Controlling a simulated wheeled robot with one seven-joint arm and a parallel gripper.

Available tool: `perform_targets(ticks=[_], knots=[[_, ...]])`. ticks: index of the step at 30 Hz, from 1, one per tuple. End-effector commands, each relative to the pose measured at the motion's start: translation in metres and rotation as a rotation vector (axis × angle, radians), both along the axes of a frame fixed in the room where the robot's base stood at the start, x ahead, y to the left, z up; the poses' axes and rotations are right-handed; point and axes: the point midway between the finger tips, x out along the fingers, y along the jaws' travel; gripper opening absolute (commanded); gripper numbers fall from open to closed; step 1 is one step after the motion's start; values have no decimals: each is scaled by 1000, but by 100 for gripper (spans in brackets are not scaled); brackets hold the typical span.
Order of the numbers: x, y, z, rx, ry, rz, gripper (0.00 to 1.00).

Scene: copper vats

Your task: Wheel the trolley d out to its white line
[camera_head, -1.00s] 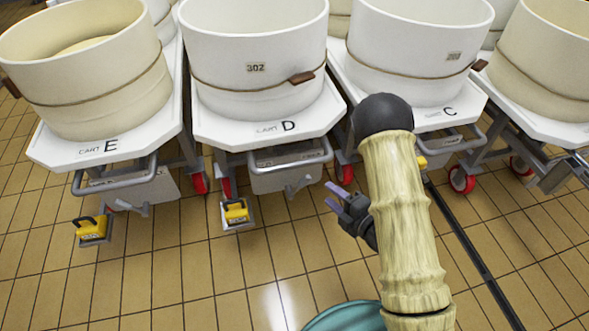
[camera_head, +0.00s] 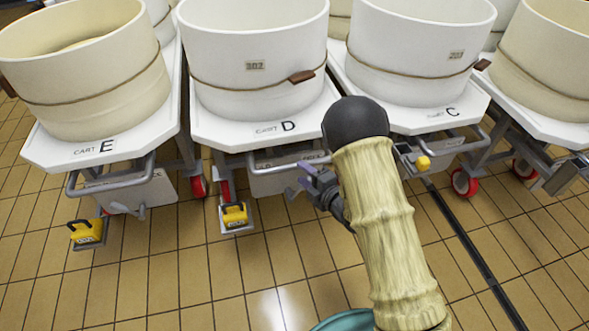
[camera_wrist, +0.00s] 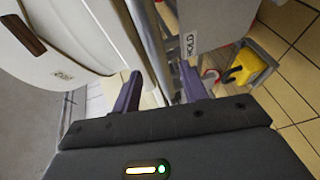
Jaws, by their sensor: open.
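Trolley D (camera_head: 268,132) stands in the middle of the head view, its white top marked "CART D". It bears a white vat (camera_head: 255,65) tagged 302. A grey handle bar (camera_head: 290,161) runs below the front edge, with a grey box behind it. My gripper (camera_head: 303,180) is open, just in front of the right part of the bar and box. In the wrist view the open fingers (camera_wrist: 160,92) point at grey metalwork; contact cannot be told. No white line shows.
Trolley E (camera_head: 107,147) stands close on the left and trolley C (camera_head: 442,113) close on the right, both bearing vats. A dark floor strip (camera_head: 465,240) runs at the right. The tiled floor in front is mostly clear; a teal round object (camera_head: 345,321) shows at the bottom edge.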

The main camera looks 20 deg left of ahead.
Motion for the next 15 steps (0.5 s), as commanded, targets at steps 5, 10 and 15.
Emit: perform_targets(ticks=[5, 10, 15], knots=[[18, 25, -7, 1, -4, 2, 43], [28, 39, -10, 1, -2, -1, 43], [31, 42, -9, -1, -1, -1, 43]])
